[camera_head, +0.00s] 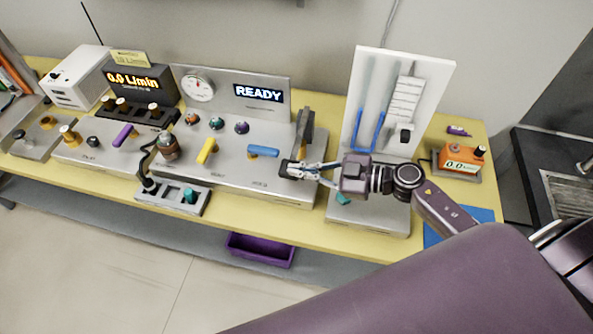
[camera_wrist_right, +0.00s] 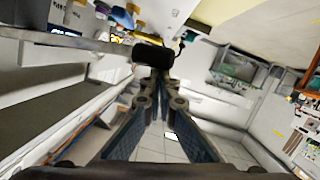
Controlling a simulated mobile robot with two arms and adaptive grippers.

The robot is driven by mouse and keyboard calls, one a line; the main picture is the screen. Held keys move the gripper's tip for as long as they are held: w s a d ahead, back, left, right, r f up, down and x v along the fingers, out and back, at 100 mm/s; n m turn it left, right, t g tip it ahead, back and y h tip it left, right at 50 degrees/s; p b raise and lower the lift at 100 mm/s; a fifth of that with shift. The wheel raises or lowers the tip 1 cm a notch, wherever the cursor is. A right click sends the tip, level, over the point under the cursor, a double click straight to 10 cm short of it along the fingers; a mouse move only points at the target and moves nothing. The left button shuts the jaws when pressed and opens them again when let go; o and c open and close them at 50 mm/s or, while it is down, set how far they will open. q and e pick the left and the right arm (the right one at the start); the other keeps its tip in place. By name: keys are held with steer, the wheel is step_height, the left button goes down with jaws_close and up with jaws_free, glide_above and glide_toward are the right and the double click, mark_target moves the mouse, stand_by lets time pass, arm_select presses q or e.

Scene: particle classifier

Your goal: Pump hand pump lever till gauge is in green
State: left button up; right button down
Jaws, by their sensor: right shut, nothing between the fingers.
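The console (camera_head: 240,133) has a raised back panel with a round white gauge (camera_head: 197,88). The gauge has a coloured arc, but its needle reading is too small to tell. A dark upright lever (camera_head: 305,127) stands at the console's right end; I take it to be the hand pump lever. My right gripper (camera_head: 292,168) comes in from the right, shut and empty, its tips by the lever's lower front. In the right wrist view, the shut fingertips (camera_wrist_right: 160,82) point at a black rounded piece (camera_wrist_right: 153,56), close to it; contact is unclear. My left gripper is not in view.
The panel shows a READY display (camera_head: 258,93). Yellow (camera_head: 207,151) and blue (camera_head: 263,151) handles lie left of my gripper. A white board with blue tubing (camera_head: 425,72) stands behind my right arm. An orange meter (camera_head: 461,158) sits right. A purple bin (camera_head: 260,250) is below.

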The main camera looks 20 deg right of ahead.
steer(key=b+v, duration=0.2)
steer(key=v, duration=0.8)
steer(key=shift+b, duration=0.35)
stand_by(0.6)
steer(key=shift+s, duration=0.1)
stand_by(0.5)
